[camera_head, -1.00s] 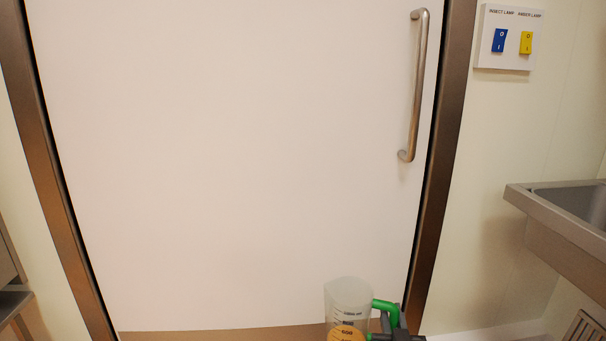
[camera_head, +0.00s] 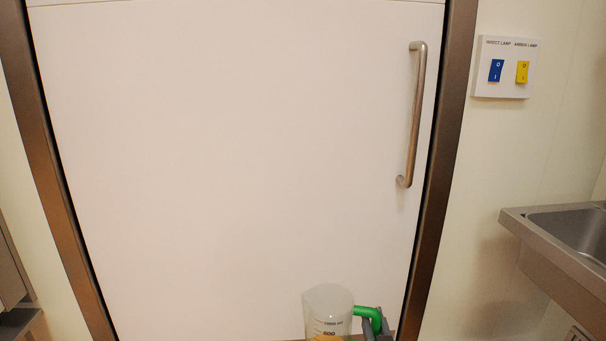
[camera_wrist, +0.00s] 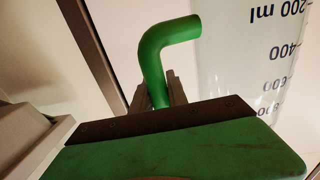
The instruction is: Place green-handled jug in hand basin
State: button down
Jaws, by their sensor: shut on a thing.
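The green-handled jug (camera_head: 328,303) is a clear measuring jug with dark markings and orange contents low in it. It shows at the bottom of the head view, its lower part cut off by the frame edge. My gripper (camera_head: 374,325) is at its right side, shut on the green handle. In the wrist view the handle (camera_wrist: 157,62) stands between my gripper's fingers (camera_wrist: 160,92), and the jug's marked wall (camera_wrist: 240,70) is to the right. The steel hand basin (camera_head: 575,232) is at the right edge of the head view, apart from the jug and partly cut off.
A large white door (camera_head: 220,170) with a steel handle (camera_head: 414,115) and brown metal frame fills the middle. A switch plate (camera_head: 506,68) with blue and yellow switches is on the wall above the basin. A metal unit (camera_head: 14,290) shows at the lower left.

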jog(key=s+r+p, duration=0.2)
jog(key=r+p, duration=1.3)
jog(key=r, duration=0.1)
jog(key=s+r+p, duration=0.2)
jog(key=r+p, duration=1.2)
jog(key=r, duration=0.3)
jog(key=shift+r+p, duration=0.15)
jog(key=shift+p, duration=0.2)
jog(key=shift+s+r, duration=0.1)
jog(key=shift+s, duration=0.05)
